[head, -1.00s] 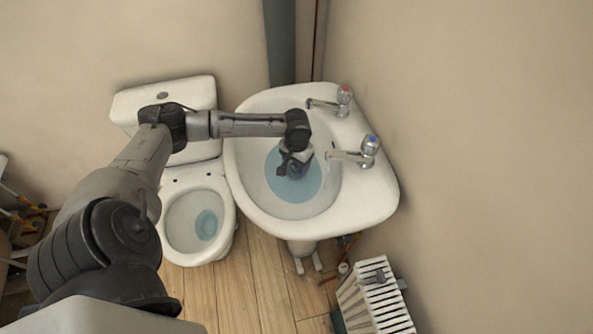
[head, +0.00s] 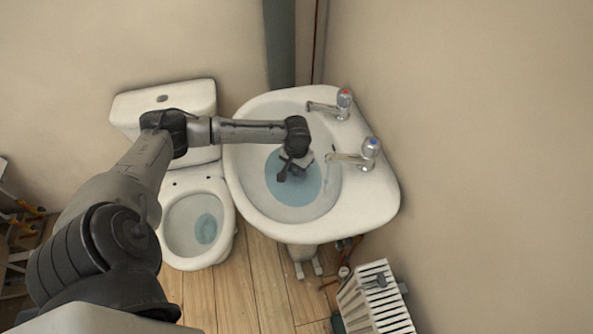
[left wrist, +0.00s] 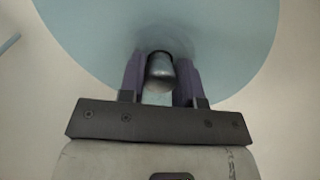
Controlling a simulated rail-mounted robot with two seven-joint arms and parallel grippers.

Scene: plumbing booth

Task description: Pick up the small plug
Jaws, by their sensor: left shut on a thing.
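My left gripper (head: 291,168) reaches down into the white washbasin (head: 258,205), over the pool of blue water (head: 303,200). In the left wrist view the small plug (left wrist: 160,71), a grey metallic rounded piece, sits between the two dark fingers of the left gripper (left wrist: 160,78). The fingers are shut on it. The water lies behind it, and I cannot tell from this view how far the plug is from the basin floor. In the head view the gripper hides the plug. My right gripper is not in view.
Two taps, one with a red mark (head: 328,108) and one with a blue mark (head: 350,158), stick out over the basin's right side. A toilet (head: 172,225) stands close on the left. A white radiator (head: 372,305) is below right. Walls are close behind and right.

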